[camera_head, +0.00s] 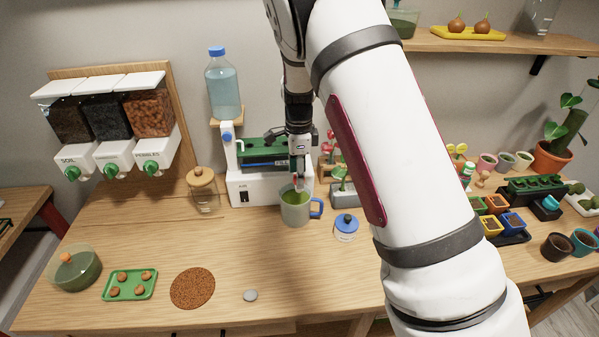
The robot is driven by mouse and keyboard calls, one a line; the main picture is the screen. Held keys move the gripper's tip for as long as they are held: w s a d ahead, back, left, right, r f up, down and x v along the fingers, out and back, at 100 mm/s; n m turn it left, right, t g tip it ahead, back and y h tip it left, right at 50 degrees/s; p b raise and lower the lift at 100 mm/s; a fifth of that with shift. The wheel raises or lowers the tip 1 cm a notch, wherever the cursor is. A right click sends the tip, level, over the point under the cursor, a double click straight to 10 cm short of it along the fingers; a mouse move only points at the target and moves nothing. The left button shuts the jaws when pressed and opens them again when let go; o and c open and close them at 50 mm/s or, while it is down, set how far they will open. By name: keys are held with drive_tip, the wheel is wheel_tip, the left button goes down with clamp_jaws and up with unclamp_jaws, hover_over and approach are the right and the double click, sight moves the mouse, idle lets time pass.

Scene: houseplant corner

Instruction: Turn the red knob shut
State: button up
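A white and green machine (253,187) stands at the back of the wooden table. My gripper (299,176) points down in front of its right part, just above a grey mug (296,214) with green contents and a blue handle. A small patch of red shows at the fingertips; I cannot tell whether it is the red knob or part of my gripper. The fingers are small and partly merge with the machine behind, so their opening and any contact are unclear. No red knob shows clearly elsewhere on the machine.
A water bottle (223,85) stands on the machine's left post. A cork-lidded jar (203,192) is left of it, and a blue-lidded jar (345,229) is right of the mug. My arm hides much of the table's right middle. The front left holds a cork mat (193,288).

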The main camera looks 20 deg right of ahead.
drive_tip(key=shift+f, duration=0.1)
clamp_jaws()
